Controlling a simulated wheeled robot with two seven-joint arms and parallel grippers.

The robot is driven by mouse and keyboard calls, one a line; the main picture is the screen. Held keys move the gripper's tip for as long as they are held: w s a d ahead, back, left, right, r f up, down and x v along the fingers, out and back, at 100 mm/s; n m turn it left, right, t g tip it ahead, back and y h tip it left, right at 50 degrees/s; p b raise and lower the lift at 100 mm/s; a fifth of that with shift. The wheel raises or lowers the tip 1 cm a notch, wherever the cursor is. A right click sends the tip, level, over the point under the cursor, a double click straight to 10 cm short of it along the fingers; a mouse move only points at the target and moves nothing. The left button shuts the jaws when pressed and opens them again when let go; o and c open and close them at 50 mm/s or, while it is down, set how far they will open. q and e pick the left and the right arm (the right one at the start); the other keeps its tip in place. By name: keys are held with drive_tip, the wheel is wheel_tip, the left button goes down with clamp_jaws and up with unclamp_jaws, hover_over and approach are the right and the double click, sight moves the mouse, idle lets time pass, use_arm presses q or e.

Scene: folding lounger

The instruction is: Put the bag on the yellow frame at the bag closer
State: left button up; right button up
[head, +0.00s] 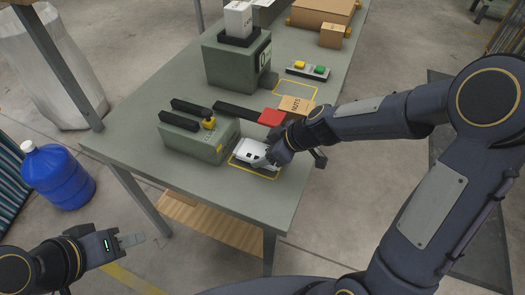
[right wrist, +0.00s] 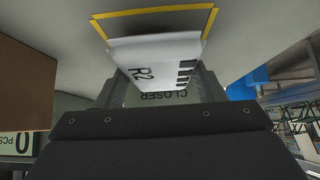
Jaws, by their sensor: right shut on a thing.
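The white bag (head: 250,150) is over the yellow frame (head: 236,162) on the table, in front of the bag closer (head: 192,143), a grey-green box with black bars on top. In the right wrist view the bag (right wrist: 155,65) shows "R2" and dark bars, with the yellow frame (right wrist: 150,12) beyond its far end. My right gripper (head: 271,153) is shut on the bag from the right. I cannot tell whether the bag touches the table. My left gripper (head: 132,240) is away from the table, low at the left; its finger gap is not clear.
A small brown box (head: 296,105) stands behind my right gripper, near a red-tipped black bar (head: 270,117). A larger grey-green machine (head: 236,62) and a button panel (head: 308,70) are farther back. A blue water jug (head: 58,178) stands on the floor at left. The table's front corner is clear.

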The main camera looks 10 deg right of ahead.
drive_tip(key=shift+w+a+f, duration=0.3)
drive_tip(key=shift+a+f, duration=0.1)
drive_tip(key=shift+f, duration=0.15)
drive_tip(key=shift+f, duration=0.15)
drive_tip(key=o, duration=1.1)
drive_tip(key=shift+c, duration=0.2)
